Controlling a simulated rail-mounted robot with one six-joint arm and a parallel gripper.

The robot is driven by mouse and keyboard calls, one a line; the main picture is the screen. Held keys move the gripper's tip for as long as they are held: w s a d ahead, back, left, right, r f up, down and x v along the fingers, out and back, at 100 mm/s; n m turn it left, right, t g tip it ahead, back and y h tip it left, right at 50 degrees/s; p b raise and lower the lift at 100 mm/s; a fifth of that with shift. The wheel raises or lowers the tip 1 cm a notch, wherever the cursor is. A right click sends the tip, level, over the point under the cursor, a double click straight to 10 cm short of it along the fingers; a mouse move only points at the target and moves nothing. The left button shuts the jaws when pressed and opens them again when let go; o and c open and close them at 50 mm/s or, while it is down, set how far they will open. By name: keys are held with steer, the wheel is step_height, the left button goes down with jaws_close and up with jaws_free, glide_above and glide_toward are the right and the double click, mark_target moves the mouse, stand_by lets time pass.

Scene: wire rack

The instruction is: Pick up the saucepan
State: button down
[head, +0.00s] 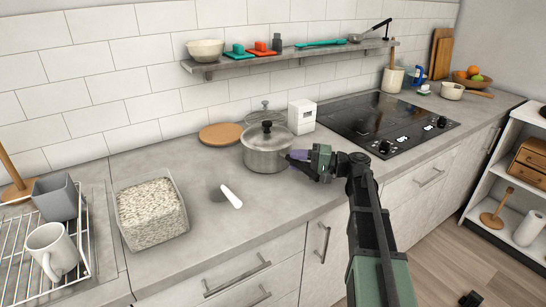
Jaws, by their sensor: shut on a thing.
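The steel saucepan (266,158) stands upright near the middle of the counter, with a lid and a dark knob on top. My gripper (298,156) is at the right side of the saucepan, with its purplish fingers shut on it where they meet the pan's side. The exact spot of the grip is hidden by the fingers. I cannot tell any gap between the pan's base and the counter.
A box of pale grains (152,212) and a white-handled utensil (231,197) lie left of the pan. A wooden board (220,134) and a white box (302,116) are behind it. The black cooktop (388,120) is to the right. A shelf (285,57) runs above.

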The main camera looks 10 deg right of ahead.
steer(key=shift+r, duration=0.3)
step_height(320, 180, up, 20)
steer(key=p, duration=2)
steer(key=shift+f, duration=0.2)
